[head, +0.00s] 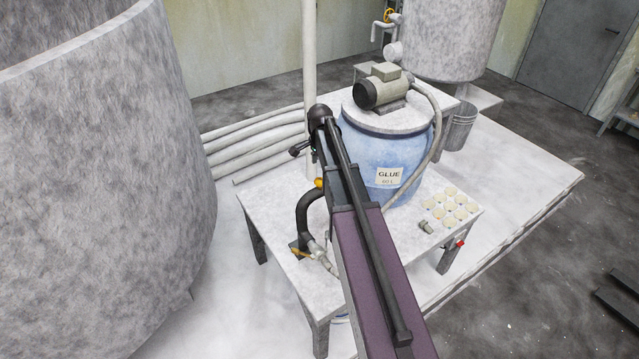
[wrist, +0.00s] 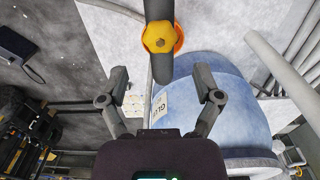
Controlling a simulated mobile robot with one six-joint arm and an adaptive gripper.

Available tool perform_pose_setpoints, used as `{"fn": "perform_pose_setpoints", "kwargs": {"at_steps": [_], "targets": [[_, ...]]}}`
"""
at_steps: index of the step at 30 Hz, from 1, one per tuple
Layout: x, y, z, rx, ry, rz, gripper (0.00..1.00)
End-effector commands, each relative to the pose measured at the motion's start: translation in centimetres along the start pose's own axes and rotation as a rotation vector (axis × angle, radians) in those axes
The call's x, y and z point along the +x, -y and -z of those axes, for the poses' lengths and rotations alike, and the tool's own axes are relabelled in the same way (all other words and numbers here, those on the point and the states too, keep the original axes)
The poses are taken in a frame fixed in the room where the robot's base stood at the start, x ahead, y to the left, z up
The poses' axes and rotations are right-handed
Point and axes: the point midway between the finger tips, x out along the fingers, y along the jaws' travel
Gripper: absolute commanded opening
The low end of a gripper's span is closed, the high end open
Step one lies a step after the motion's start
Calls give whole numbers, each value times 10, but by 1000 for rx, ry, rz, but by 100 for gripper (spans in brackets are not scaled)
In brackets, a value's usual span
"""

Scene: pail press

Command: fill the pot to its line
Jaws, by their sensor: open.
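A blue barrel (head: 370,150) labelled GLUE stands on the white table, with a motor pump (head: 383,88) on its lid. It also fills the right of the wrist view (wrist: 220,95). A dark curved pipe (head: 303,215) rises from the table left of the barrel. An orange-yellow knob (wrist: 159,37) sits on this pipe and partly shows in the head view (head: 319,184). My gripper (wrist: 158,82) is open and empty, its fingers apart, with the knob ahead of the gap. I cannot make out the pot or its line; a small blue-white edge (head: 341,319) shows under the table.
A large grey tank (head: 100,180) stands left. A metal bucket (head: 461,127) stands behind. My arm hides part of the table.

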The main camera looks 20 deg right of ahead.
Motion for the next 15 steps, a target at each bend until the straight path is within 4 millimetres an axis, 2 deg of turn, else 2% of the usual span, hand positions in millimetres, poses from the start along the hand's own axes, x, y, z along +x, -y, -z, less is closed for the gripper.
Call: {"fn": "perform_pose_setpoints", "kwargs": {"at_steps": [1,15], "targets": [[10,0,0,0,0,0,83],[55,0,0,0,0,0,83]]}}
